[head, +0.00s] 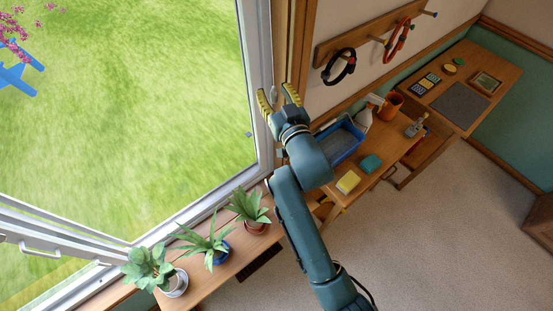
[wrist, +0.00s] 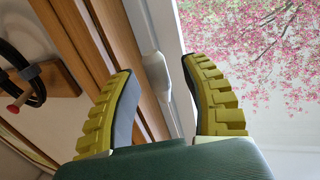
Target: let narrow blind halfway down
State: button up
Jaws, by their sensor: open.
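No narrow blind can be made out in either view. The tall window (head: 130,110) fills the left of the head view, with grass outside. My gripper (head: 277,96) is raised at the window's right frame, beside the wooden trim (head: 296,50). In the wrist view my gripper (wrist: 159,66) is open, with its two yellow ribbed fingers apart and nothing held. A white fitting, perhaps a handle (wrist: 156,78), on the white window frame (wrist: 145,25) shows between the fingers. I cannot tell how far in front of them it is, or whether they touch it.
Several potted plants (head: 207,244) stand on the sill below the window. An open window sash (head: 50,238) is at lower left. A wall rack (head: 365,40) with hanging rings is to the right. A bench (head: 375,150) below carries a blue tub (head: 343,145) and sponges.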

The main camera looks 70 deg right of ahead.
jog(key=shift+p+v, duration=0.4)
jog(key=shift+v, duration=2.1)
jog(key=v, duration=1.2)
